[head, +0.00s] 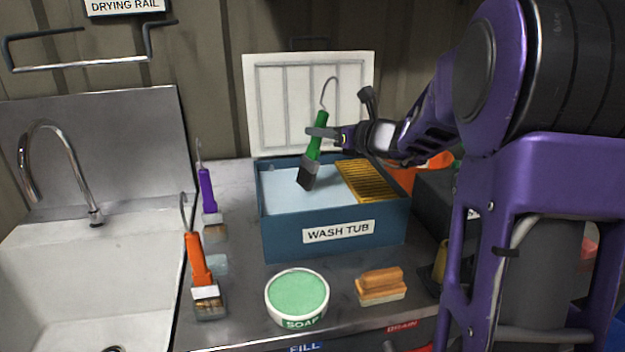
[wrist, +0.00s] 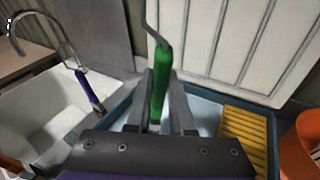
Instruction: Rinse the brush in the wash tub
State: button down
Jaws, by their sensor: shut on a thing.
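A green-handled brush (head: 315,140) with a hooked wire end and dark bristles hangs tilted, bristles down, over the open wash tub (head: 277,237). The tub is blue, with pale liquid in its left part and a yellow ribbed grid (head: 367,181) at its right. My gripper (head: 322,132) is shut on the green handle, which also shows in the wrist view (wrist: 160,85) between the fingers. The bristle tip is at or just above the liquid; I cannot tell if it touches. In the wrist view the bristles are hidden.
A soap dish (head: 297,295) and a wooden block brush (head: 380,285) are in front. A drying rail (head: 80,63) is on the wall. An orange container (wrist: 300,148) stands right of the tub.

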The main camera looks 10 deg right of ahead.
aim_at(324, 112)
jog(key=shift+r+p, duration=1.45)
jog(key=shift+r, duration=0.65)
